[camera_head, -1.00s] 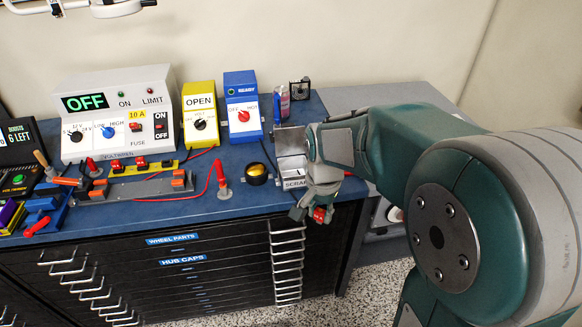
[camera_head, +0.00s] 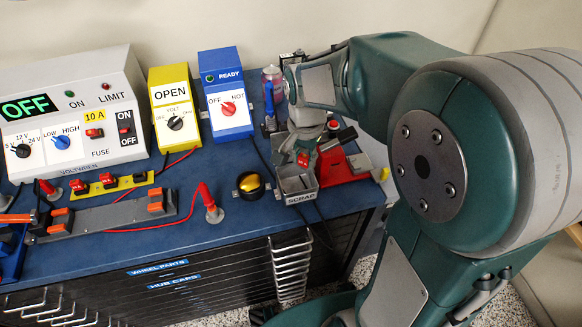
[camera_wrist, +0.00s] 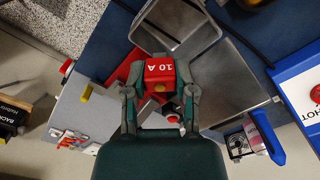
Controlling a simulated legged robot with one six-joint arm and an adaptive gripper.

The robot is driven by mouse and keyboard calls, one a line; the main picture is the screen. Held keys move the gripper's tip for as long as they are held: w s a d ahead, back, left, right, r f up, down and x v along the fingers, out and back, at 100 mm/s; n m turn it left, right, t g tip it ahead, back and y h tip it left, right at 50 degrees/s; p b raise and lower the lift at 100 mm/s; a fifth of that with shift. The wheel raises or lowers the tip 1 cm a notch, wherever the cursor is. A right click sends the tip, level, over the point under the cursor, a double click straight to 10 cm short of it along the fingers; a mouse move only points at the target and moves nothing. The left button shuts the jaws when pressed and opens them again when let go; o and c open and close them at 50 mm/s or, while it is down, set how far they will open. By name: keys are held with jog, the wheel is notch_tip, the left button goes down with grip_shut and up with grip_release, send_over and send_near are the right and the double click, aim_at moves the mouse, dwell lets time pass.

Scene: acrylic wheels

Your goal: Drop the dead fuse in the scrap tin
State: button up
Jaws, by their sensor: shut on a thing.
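My gripper (camera_head: 304,156) is shut on a red fuse (camera_head: 302,160). In the wrist view the fuse (camera_wrist: 160,72) shows a "10 A" label between the two fingers of the gripper (camera_wrist: 158,88). The grey scrap tin (camera_head: 302,198), labelled SCRAP, stands at the right front of the blue bench top. In the head view the fuse appears over the tin's opening. In the wrist view the tin's open inside (camera_wrist: 178,22) lies just beyond the fuse. The exact height of the fuse above the rim is hard to tell.
A red tool or stand (camera_head: 340,165) is right of the tin. A yellow dome button (camera_head: 250,184) is to its left. The power unit (camera_head: 70,120) reads OFF and has a red fuse in front.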

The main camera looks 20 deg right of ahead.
jog(key=shift+w, duration=0.15)
jog(key=shift+f, duration=3)
jog(key=o, duration=0.9)
jog(key=shift+c, duration=0.2)
jog(key=shift+r, duration=0.1)
notch_tip(320, 180, up, 12)
jog(key=shift+a+f, duration=0.1)
jog(key=shift+f, duration=0.05)
